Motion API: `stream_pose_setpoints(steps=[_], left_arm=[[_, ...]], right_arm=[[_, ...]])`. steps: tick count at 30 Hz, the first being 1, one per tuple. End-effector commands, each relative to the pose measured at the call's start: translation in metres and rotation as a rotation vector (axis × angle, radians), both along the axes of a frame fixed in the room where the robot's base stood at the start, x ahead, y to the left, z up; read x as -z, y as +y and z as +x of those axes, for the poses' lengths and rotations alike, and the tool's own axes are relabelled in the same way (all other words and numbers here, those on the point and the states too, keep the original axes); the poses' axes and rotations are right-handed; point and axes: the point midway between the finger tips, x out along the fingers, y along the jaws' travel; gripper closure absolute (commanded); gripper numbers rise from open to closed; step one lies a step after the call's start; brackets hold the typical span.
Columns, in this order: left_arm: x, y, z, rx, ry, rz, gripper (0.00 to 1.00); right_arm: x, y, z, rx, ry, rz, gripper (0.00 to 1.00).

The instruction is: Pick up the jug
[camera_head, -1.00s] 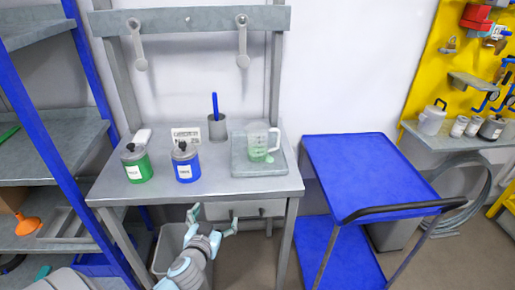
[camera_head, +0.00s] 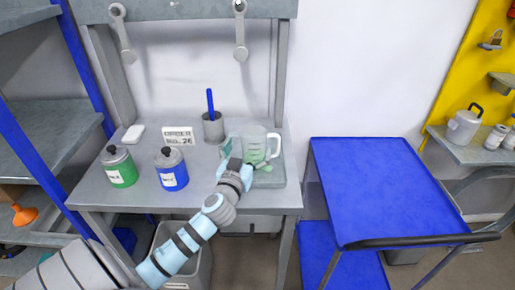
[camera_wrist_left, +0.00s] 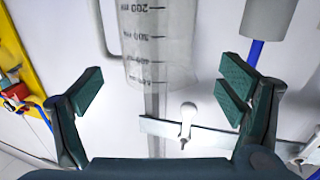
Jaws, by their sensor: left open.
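The jug (camera_head: 262,140) is a clear measuring jug with a handle on its right side and a greenish tint low down. In the left wrist view, which looks upside down, the graduated jug (camera_wrist_left: 158,45) lies ahead, between the lines of the two spread fingers (camera_wrist_left: 162,92), with nothing gripped. My right gripper is in neither view.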

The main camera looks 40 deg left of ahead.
Motion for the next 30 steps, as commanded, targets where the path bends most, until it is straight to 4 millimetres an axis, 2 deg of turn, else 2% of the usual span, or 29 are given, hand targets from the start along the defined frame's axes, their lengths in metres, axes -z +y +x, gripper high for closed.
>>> stream_pose_setpoints(steps=[6,14,24,30], left_arm=[[-0.001,0.013,0.039,0.001,-0.001,-0.002,0.12],[0.000,0.014,0.045,0.004,0.001,0.000,0.13],[0.000,0.014,0.044,0.004,0.001,0.000,0.67],[0.000,0.014,0.045,0.004,0.000,0.000,0.67]], right_arm=[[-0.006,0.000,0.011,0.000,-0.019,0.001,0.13],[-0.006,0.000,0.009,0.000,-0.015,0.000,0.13],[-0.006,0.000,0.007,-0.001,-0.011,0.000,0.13],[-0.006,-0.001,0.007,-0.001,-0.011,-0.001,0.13]])
